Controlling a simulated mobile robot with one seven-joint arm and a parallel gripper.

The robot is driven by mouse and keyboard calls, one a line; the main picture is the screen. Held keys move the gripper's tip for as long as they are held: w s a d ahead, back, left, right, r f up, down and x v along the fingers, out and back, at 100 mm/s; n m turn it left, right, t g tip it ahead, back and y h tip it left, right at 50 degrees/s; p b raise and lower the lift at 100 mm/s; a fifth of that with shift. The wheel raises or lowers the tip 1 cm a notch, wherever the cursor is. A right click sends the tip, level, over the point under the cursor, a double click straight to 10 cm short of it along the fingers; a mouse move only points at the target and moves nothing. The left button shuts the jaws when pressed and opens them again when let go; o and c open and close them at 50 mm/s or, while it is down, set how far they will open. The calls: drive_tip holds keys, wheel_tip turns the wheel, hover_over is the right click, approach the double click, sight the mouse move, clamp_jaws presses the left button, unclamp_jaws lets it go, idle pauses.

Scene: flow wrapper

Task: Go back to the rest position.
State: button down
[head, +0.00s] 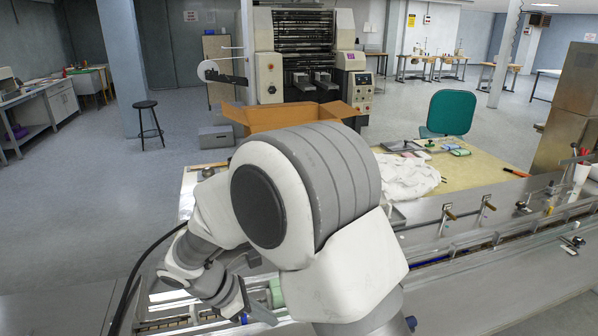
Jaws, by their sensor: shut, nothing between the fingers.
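My arm fills the middle of the head view, bent over the flow wrapper (470,285), and hides part of it. My gripper (259,311) is low and left of centre, pointing down and right over the machine's infeed section. It is shut, with nothing seen in it. A pale green roller-like part (275,293) shows just right of it. The fingertips are small and partly lost against the metal behind them.
Behind my arm are an open cardboard box (285,115) and a worktable (475,172) with a white cloth (408,177). A green chair (449,113) stands beyond. Small posts and knobs line the wrapper's rail. Floor at left is clear around a black stool (147,105).

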drive_tip(key=s+d+r+m+t+y, duration=0.1)
drive_tip(key=s+d+r+m+y, duration=0.2)
drive_tip(key=s+d+r+m, duration=0.4)
drive_tip(key=s+d+r+m+t+y, duration=0.2)
drive_tip(key=s+d+r+m, duration=0.6)
drive_tip(key=d+r+m, duration=0.4)
drive_tip(key=d+m+y, duration=0.1)
drive_tip(key=m, duration=0.1)
drive_tip(key=shift+d+m+y, duration=0.3)
drive_tip(key=shift+m, duration=0.1)
